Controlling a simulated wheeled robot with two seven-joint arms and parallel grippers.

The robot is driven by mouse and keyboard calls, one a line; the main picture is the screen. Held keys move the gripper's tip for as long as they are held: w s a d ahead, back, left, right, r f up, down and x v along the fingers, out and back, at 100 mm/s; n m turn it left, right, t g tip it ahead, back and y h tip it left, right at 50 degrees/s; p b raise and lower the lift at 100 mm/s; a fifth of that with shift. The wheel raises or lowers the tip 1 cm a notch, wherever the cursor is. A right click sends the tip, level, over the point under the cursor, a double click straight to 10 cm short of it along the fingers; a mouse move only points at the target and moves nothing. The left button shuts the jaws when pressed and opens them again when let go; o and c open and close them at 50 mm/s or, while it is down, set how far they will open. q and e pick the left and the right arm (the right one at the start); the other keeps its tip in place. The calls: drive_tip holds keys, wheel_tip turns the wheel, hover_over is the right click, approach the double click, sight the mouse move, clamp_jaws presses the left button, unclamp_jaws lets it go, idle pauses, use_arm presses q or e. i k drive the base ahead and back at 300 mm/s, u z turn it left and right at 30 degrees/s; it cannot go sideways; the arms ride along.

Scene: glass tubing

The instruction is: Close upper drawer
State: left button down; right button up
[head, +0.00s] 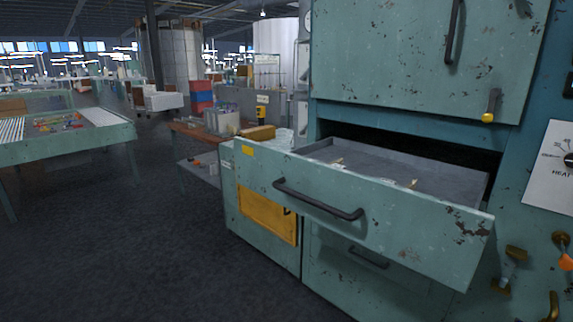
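The upper drawer (390,218) is a worn teal drawer in the teal cabinet on the right, and it stands pulled well out. Its black bar handle (318,200) runs across the front face. The drawer's grey inside (430,180) is visible, with a few small light pieces in it. The dark slot behind it shows under the cabinet door above. Neither of my grippers is in the head view.
A lower drawer handle (368,258) sits beneath the open drawer. A cabinet door (410,55) with a vertical handle is above. Valves (508,268) stick out at the lower right. A workbench (195,133) stands behind, and a green table (70,145) at left. The dark floor (120,240) in front is clear.

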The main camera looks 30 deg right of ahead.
sight(430, 223)
drive_tip(key=z, duration=0.95)
drive_tip(key=i, duration=0.85)
drive_tip(key=z, duration=1)
